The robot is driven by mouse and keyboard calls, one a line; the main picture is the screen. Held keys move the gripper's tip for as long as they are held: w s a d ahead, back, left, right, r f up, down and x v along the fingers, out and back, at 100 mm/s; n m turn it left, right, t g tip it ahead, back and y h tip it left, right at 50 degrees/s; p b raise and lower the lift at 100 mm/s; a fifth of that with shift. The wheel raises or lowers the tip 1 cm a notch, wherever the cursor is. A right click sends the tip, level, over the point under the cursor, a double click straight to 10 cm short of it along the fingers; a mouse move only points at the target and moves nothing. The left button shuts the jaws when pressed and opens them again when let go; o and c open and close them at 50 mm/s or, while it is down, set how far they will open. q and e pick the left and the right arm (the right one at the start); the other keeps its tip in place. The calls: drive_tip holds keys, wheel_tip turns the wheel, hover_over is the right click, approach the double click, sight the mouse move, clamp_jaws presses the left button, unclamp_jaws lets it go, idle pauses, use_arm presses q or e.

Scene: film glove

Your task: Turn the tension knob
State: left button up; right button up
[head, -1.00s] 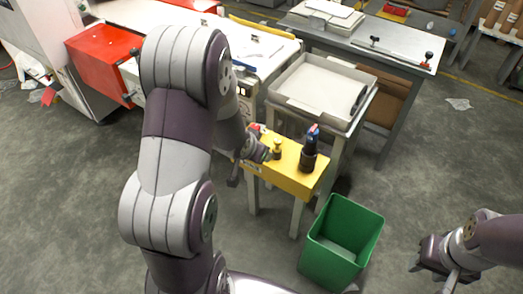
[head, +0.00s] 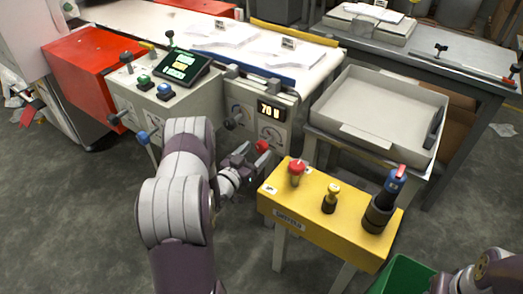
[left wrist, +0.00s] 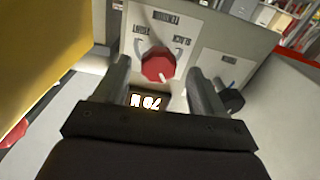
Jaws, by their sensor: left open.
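The tension knob is a red knob (head: 262,146) on the front of the grey control panel, near the lit display. In the left wrist view the red knob (left wrist: 158,65) sits under a label reading upside down, with a label on each side. My left gripper (head: 248,166) is open in front of the panel, close to the knob. In the left wrist view its two fingers (left wrist: 158,80) stand on either side of the knob, with gaps on both sides; I cannot tell the depth. My right gripper (head: 452,284) is only partly in view at the bottom right.
A yellow box (head: 318,226) with a red button, a small yellow knob and a dark, blue-topped handle stands right of my left gripper. A grey tray (head: 345,130) is behind it. A green bin (head: 395,278) is at the lower right. A black dial (left wrist: 232,100) is beside the right finger.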

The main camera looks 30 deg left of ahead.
sight(259, 149)
use_arm(q)
drive_tip(key=w, duration=0.3)
drive_tip(key=shift+w+d+r+b, duration=0.1)
drive_tip(key=shift+w+d+b, duration=0.1)
drive_tip(key=shift+w+b, duration=0.15)
drive_tip(key=c, duration=1)
drive_tip(key=shift+c, duration=0.2)
